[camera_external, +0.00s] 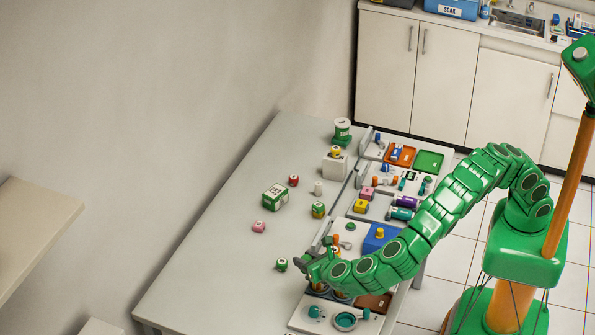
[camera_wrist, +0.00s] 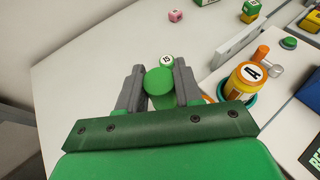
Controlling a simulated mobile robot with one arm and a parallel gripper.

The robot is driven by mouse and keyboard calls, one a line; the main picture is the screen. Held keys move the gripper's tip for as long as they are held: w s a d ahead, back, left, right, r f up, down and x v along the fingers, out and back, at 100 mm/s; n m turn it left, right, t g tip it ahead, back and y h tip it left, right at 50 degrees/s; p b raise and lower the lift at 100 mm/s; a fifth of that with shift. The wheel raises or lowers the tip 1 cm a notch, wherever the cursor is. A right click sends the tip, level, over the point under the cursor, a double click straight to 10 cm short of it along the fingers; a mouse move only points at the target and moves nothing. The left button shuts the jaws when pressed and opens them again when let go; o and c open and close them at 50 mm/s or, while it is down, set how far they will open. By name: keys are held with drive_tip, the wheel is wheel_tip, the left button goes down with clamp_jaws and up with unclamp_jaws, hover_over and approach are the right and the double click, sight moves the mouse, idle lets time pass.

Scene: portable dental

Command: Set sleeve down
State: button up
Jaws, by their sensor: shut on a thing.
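My gripper (camera_wrist: 159,80) is shut on a green round-topped piece (camera_wrist: 160,82), which looks like the sleeve. The piece sits between the two grey fingers, and its lower part is mostly hidden. In the external view my gripper (camera_external: 318,258) is over the left edge of the work panel, near the table's front end; the held piece is hard to make out there. A small green item with a white numbered top (camera_wrist: 167,61) is just beyond the fingertips. It stands on the table left of my gripper in the external view (camera_external: 281,264).
An orange jar with a white numbered lid (camera_wrist: 250,75) stands in a teal ring right of the fingers. A pink block (camera_external: 259,226), a green box (camera_external: 275,196) and a small red item (camera_external: 293,180) lie farther back. The grey table (camera_external: 205,265) is clear at left.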

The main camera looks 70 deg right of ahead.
drive_tip(key=shift+w+a+f, duration=0.75)
drive_tip(key=shift+w+f, duration=0.25)
drive_tip(key=shift+f, duration=0.1)
drive_tip(key=shift+w+a+f, duration=0.8)
drive_tip(key=shift+w+f, duration=0.2)
drive_tip(key=shift+f, duration=0.05)
drive_tip(key=shift+w+a+f, duration=0.75)
drive_tip(key=shift+w+f, duration=0.25)
drive_tip(key=shift+f, duration=0.1)
drive_tip(key=shift+w+a+f, duration=0.15)
drive_tip(key=shift+w+f, duration=0.1)
drive_tip(key=shift+f, duration=1.7)
drive_tip(key=shift+f, duration=0.1)
drive_tip(key=o, duration=1)
